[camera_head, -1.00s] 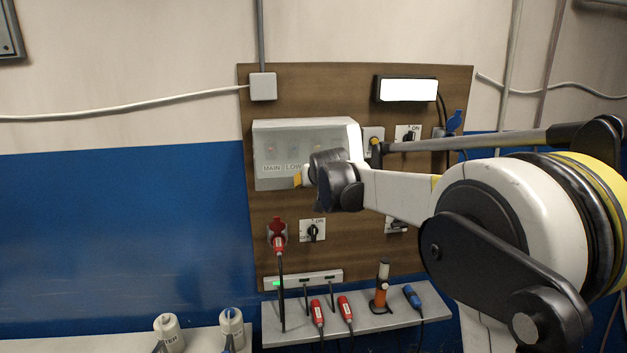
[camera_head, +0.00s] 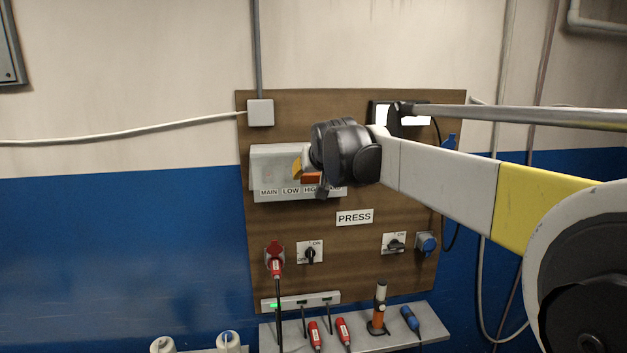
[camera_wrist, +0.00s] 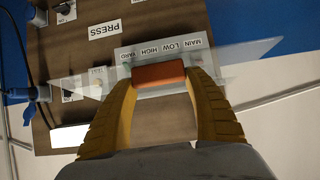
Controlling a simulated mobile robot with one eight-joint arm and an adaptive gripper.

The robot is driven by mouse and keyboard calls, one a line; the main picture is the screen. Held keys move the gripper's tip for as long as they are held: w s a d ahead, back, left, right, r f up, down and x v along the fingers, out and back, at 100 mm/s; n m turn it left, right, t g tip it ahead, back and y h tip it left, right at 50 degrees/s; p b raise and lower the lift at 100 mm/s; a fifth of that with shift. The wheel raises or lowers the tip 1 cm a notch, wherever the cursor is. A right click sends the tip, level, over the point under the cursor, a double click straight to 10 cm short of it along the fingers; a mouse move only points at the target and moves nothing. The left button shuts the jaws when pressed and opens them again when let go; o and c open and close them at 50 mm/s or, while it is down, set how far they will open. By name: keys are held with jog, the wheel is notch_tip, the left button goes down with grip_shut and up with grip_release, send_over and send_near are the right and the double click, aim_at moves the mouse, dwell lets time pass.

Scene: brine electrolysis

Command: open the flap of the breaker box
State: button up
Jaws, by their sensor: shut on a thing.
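The breaker box (camera_head: 270,168) is a pale grey box on the wooden wall board, with the labels MAIN, LOW, HIGH and a partly hidden one along its lower edge. Its flap (camera_wrist: 232,63) is a see-through panel that appears swung out from the box in the wrist view. An orange handle (camera_wrist: 158,75) sits on the flap. My gripper (camera_wrist: 160,84) is shut on this handle, with one yellow finger at each end. In the head view my gripper (camera_head: 306,174) is in front of the box's right half and hides part of it.
Below the box are a PRESS label (camera_head: 354,217), a red plug (camera_head: 275,262) and rotary switches (camera_head: 310,252). A shelf (camera_head: 355,343) under the board holds red and blue tools and an orange-black one. Open wall lies left of the board (camera_head: 300,115).

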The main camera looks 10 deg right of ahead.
jog(key=shift+r+g+p, duration=0.7)
jog(key=shift+r+g, duration=0.1)
jog(key=shift+r, duration=0.4)
jog(key=o, duration=1.4)
jog(key=shift+w+f, duration=0.1)
jog(key=shift+w, duration=0.05)
jog(key=v, duration=1.2)
